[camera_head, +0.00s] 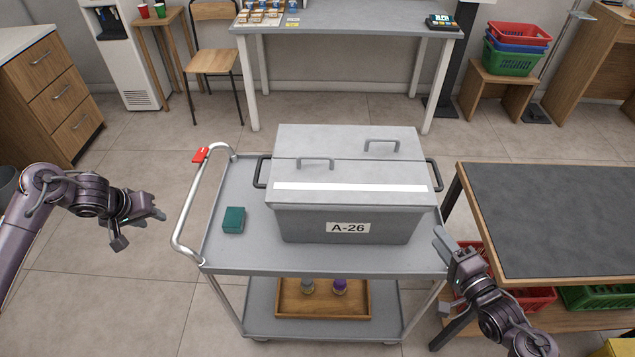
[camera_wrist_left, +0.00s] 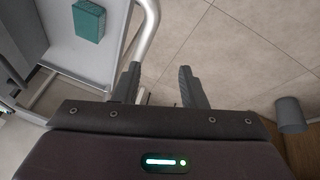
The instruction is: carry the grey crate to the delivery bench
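The grey crate (camera_head: 350,222), labelled A-26, sits upright on the top shelf of a grey cart (camera_head: 235,255). Its lid is closed, with two small handles on top and a dark side handle at each end. My left gripper (camera_head: 138,228) is open and empty, left of the cart and well apart from the crate; its spread fingers show in the left wrist view (camera_wrist_left: 160,88). My right gripper (camera_head: 450,247) is close to the crate's lower right side, near the cart's right edge; its finger gap is unclear. No label shows which table is the delivery bench.
A teal box (camera_head: 233,220) lies left of the crate. The cart has a red-tipped push handle (camera_head: 188,210) and a lower wooden tray (camera_head: 290,305). A dark-topped table (camera_head: 550,215) stands close right. A grey table (camera_head: 345,20) stands behind, with floor between.

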